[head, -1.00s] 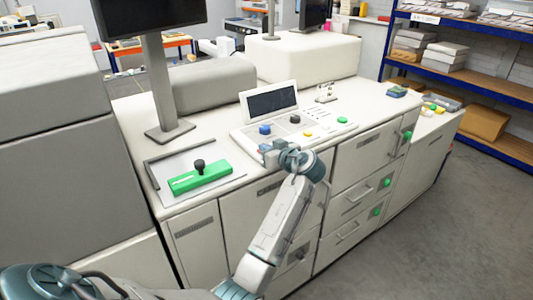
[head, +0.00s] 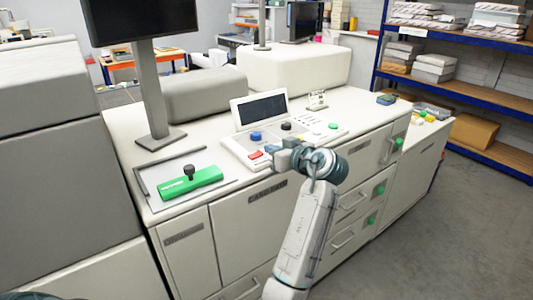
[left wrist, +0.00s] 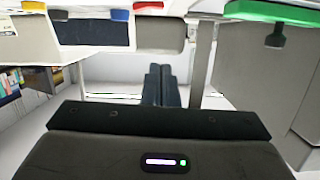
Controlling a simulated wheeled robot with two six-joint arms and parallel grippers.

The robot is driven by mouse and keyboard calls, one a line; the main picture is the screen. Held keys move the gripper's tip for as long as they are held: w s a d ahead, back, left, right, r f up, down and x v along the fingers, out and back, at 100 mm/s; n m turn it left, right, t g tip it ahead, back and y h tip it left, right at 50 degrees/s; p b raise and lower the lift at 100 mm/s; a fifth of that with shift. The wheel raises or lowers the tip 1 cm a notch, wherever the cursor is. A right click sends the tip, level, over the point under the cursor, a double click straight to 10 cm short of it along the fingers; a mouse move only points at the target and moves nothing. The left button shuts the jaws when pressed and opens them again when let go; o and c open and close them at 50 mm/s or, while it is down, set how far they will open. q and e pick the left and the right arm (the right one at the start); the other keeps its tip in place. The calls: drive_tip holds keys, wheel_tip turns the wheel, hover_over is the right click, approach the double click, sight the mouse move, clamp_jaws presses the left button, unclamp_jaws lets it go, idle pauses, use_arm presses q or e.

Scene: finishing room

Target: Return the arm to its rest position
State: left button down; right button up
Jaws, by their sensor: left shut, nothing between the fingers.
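My left arm comes up from the bottom of the head view, and its left gripper (head: 275,156) is at the front edge of the control panel (head: 240,153), beside the red button (head: 256,155). I cannot tell from this view whether it touches the panel. In the left wrist view the two dark fingers (left wrist: 160,85) are side by side, shut and empty. My right gripper is not in view.
The white counter holds a green block with a black knob (head: 190,182) on a grey tray (head: 148,179), and a monitor on a stand (head: 150,90). Cabinet fronts (head: 250,225) face the arm. Clear floor (head: 450,240) lies right, before a blue shelf (head: 480,88).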

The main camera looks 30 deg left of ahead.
use_arm(q)
drive_tip(key=shift+s+d+r, duration=0.2)
drive_tip(key=shift+d, duration=0.1)
drive_tip(key=shift+w+a+f, duration=0.1)
